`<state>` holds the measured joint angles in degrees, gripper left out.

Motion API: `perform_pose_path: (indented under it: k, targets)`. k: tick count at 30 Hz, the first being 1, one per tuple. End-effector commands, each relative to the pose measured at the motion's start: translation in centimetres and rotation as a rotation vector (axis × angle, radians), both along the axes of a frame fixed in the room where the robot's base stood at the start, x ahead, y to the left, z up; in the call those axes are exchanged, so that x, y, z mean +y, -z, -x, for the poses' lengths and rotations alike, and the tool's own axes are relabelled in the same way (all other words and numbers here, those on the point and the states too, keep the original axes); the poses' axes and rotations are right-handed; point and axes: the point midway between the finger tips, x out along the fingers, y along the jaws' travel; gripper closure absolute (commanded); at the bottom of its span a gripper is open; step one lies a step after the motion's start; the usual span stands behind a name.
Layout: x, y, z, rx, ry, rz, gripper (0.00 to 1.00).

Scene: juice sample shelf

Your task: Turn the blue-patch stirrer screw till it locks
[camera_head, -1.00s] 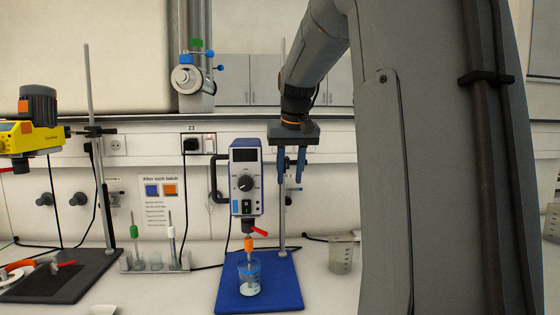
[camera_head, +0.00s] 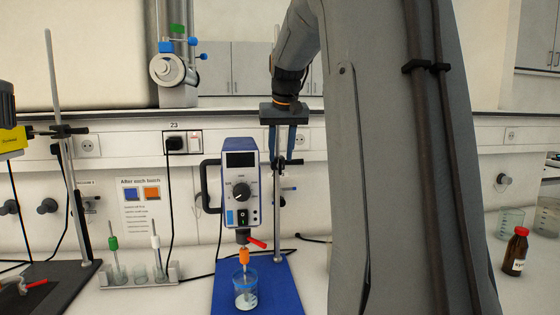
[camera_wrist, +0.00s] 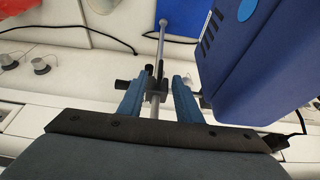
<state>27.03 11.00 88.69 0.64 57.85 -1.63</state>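The blue-patch stirrer (camera_head: 240,190) has a blue and grey body with a dial and a light-blue patch. It hangs over a blue base plate (camera_head: 283,285). Its blue side, with a light-blue oval, fills the upper right of the wrist view (camera_wrist: 262,65). Behind it stands a metal rod (camera_wrist: 162,45) with a dark clamp (camera_wrist: 156,86). A black knob (camera_wrist: 123,85) juts out left of the clamp; I cannot tell whether it is locked. My gripper (camera_head: 283,158) points down behind the stirrer. In the wrist view its fingers (camera_wrist: 157,84) are apart, with rod and clamp between them.
A beaker (camera_head: 246,291) stands under the stirrer on the plate. A rack (camera_head: 140,280) with stirring rods is to the left, beside another stand (camera_head: 55,150) and a yellow stirrer (camera_head: 12,135). A brown bottle (camera_head: 515,252) and beakers are at the right.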

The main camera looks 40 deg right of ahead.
Motion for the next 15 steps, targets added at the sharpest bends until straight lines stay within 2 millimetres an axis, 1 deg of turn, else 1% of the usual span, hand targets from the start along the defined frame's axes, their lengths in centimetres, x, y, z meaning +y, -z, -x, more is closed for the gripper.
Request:
perform_pose_path:
  k: [3, 7, 10, 15]
  targets:
    - [-0.3, 1.7, -0.5, 0.003, 0.000, -0.001, 0.69]
    - [-0.6, 3.0, -1.0, 0.001, 0.001, -0.001, 0.69]
    - [-0.7, 3.6, -1.2, 0.001, 0.001, 0.000, 0.69]
    - [-0.9, 3.9, -1.3, -0.001, 0.003, 0.000, 0.69]
